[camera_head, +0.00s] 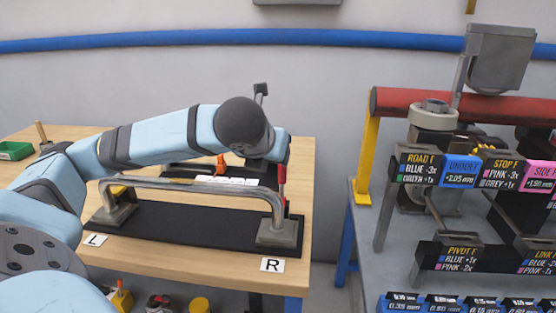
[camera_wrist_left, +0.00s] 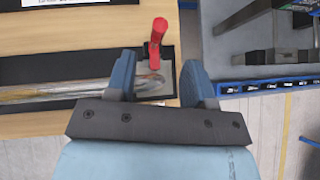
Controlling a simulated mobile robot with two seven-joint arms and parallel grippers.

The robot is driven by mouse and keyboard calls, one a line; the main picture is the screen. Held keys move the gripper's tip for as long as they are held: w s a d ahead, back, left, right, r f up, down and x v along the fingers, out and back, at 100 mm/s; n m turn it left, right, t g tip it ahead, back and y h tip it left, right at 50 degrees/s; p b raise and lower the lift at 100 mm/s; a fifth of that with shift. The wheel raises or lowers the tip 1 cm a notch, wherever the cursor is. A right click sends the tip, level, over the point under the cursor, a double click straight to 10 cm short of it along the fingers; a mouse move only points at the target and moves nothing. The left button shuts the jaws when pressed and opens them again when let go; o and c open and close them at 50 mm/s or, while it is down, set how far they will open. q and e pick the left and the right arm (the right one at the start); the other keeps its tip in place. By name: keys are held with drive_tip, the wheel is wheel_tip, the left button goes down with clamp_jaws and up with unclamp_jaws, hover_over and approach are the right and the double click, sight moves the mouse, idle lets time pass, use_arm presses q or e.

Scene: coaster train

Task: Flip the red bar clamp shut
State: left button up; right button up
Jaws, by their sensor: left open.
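The red bar clamp (camera_head: 282,178) shows as a red handle standing upright at the right foot of a grey metal bar, by the R label. In the left wrist view the red handle (camera_wrist_left: 156,38) rises from a metal base, and its lower part shows between my fingers. My left gripper (camera_wrist_left: 160,62) is open, with one blue finger on each side of the handle line. I see no clear contact with it. In the head view my left arm's wrist hides the fingers and the top of the handle. My right gripper is not in view.
The grey bar (camera_head: 190,184) spans a black mat (camera_head: 185,222) on a wooden table (camera_head: 180,259). The L label (camera_head: 94,240) and R label (camera_head: 271,265) lie in front. A green tray (camera_head: 15,151) sits at the back left. A grey bench with labelled racks (camera_head: 459,170) stands right, across a gap.

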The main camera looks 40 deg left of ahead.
use_arm(q)
drive_tip(key=shift+v, duration=2.25)
drive_tip(key=shift+w, duration=0.1)
